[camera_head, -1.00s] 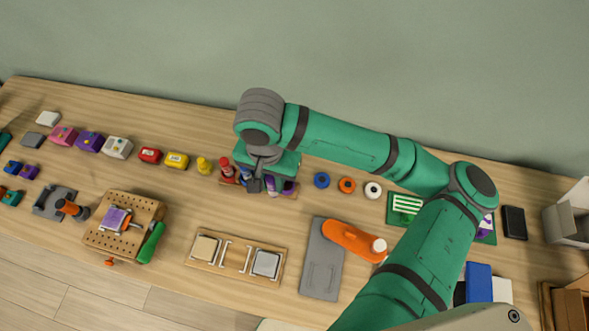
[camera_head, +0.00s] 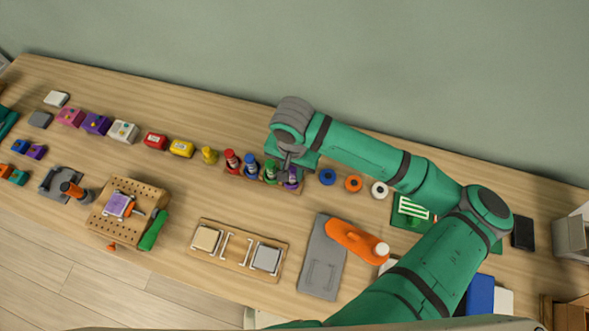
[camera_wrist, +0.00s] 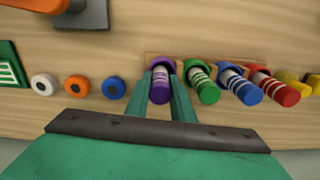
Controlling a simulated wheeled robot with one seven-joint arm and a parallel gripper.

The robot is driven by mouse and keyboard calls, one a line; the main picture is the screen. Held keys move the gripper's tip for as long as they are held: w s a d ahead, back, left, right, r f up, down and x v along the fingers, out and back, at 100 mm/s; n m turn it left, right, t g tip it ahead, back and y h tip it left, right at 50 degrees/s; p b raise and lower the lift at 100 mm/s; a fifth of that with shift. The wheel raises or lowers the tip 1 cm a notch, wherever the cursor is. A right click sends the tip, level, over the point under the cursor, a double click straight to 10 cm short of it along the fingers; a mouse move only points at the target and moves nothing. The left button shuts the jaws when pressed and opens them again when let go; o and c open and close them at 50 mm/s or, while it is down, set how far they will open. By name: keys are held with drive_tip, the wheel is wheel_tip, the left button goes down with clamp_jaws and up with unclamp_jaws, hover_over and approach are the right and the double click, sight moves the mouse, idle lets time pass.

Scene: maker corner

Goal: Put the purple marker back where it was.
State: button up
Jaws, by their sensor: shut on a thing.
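The purple marker (camera_head: 291,179) stands at the right end of a small wooden rack (camera_head: 235,179) in the head view. In the wrist view the purple marker (camera_wrist: 161,82) is between the two green fingers of my gripper (camera_wrist: 161,105), at the rack's left end. My gripper (camera_head: 288,168) is shut on it. The green marker (camera_head: 270,173), blue marker (camera_head: 251,167) and red marker (camera_head: 232,162) stand in a row in the rack. The marker's lower end is hidden, so I cannot tell whether it is fully seated.
Blue (camera_head: 327,177), orange (camera_head: 353,183) and white (camera_head: 379,190) rings lie right of the rack. A yellow bottle (camera_head: 209,155) stands to its left. A wooden board (camera_head: 235,262) and a grey plate with an orange tool (camera_head: 350,238) lie in front.

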drive_tip(key=o, duration=0.9)
drive_tip(key=shift+s+a, duration=0.1)
drive_tip(key=shift+a, duration=0.1)
drive_tip(key=shift+r, duration=0.1)
drive_tip(key=shift+w+r, duration=0.2)
drive_tip(key=shift+r, duration=0.05)
drive_tip(key=r, duration=1.1)
drive_tip(key=shift+s+r, duration=0.2)
drive_tip(key=shift+w, duration=0.1)
